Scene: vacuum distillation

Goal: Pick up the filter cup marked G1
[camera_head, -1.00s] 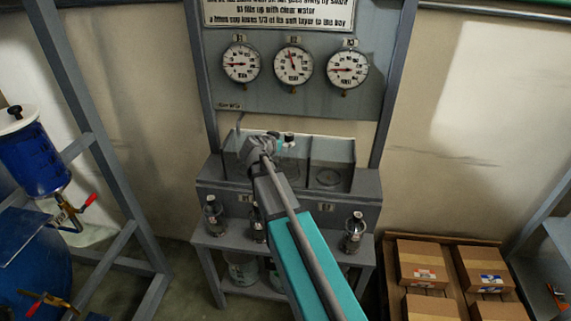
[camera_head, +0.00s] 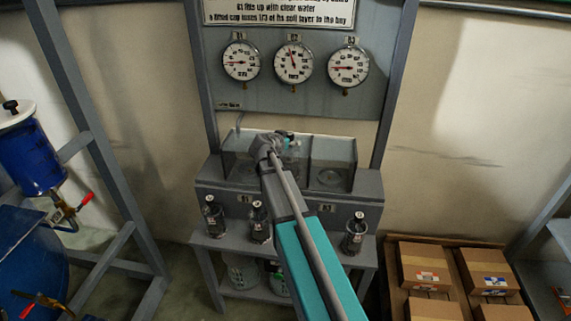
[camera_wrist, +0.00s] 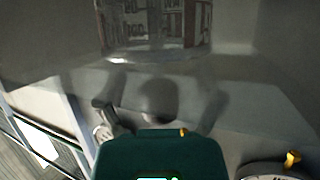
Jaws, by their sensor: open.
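My gripper (camera_head: 268,146) is at the end of my arm, over the left part of the glass tank in the head view. It is open, though its fingers are hard to make out. In the wrist view a clear glass vessel (camera_wrist: 155,40) with a printed pattern shows at the top, cut off by the frame edge. I cannot tell whether it is a filter cup.
The glass tank (camera_head: 332,178) sits on a grey bench below a panel with three gauges (camera_head: 294,64). A blue vessel (camera_head: 28,160) and a frame stand at the left. Cardboard boxes (camera_head: 424,265) lie on a pallet at the lower right.

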